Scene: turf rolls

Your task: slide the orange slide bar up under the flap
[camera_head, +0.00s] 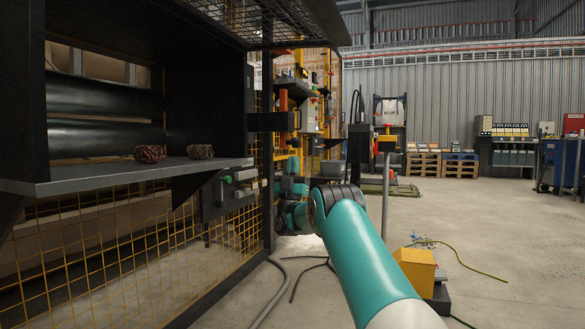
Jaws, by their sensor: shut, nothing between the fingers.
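A small upright orange piece (284,108) stands beyond the end of the dark machine frame, near the centre. I cannot tell whether it is the slide bar. A dark wire-mesh panel (265,18) juts out at the top, tilted; I cannot tell whether it is the flap.
A grey shelf (120,174) with two small brownish bundles (150,154) juts out at the left, above yellow mesh (120,240). A control box with a green button (228,190) hangs beside it. A grey post and a yellow box (415,268) stand at the right. Cables lie on the floor.

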